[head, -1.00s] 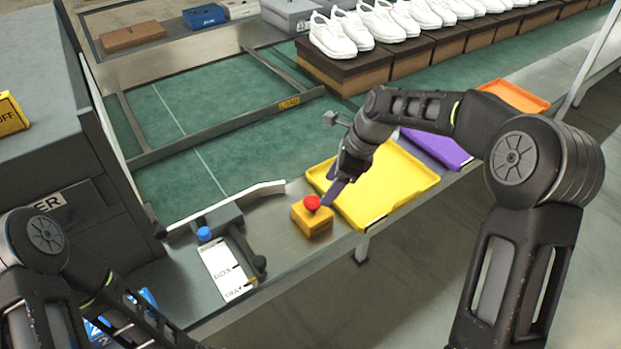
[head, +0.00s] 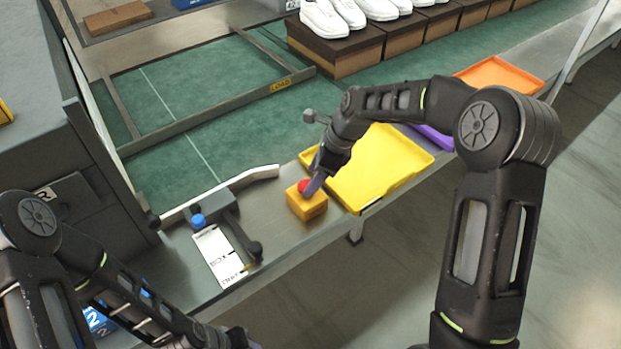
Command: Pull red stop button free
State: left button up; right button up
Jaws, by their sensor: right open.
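The red stop button (head: 303,187) sits on top of a small yellow box (head: 308,207) on the metal bench edge. My right gripper (head: 313,184) is at the button, its fingers pointing down and partly covering it. Its jaws are open. I cannot tell whether the fingers touch the button or stand just around it. My left arm is at the lower left, with its gripper (head: 240,338) at the bottom edge of the view, mostly cut off, so its jaws do not show clearly.
A yellow tray (head: 385,180) lies right of the button box, with purple and orange trays (head: 500,74) beyond. A lever fixture with a blue knob (head: 198,220) and a white label card (head: 218,254) is to the left. White shoes on brown boxes (head: 345,50) stand behind.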

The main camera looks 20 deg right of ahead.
jog(key=shift+x, duration=1.05)
jog(key=shift+c, duration=0.4)
grip_shut()
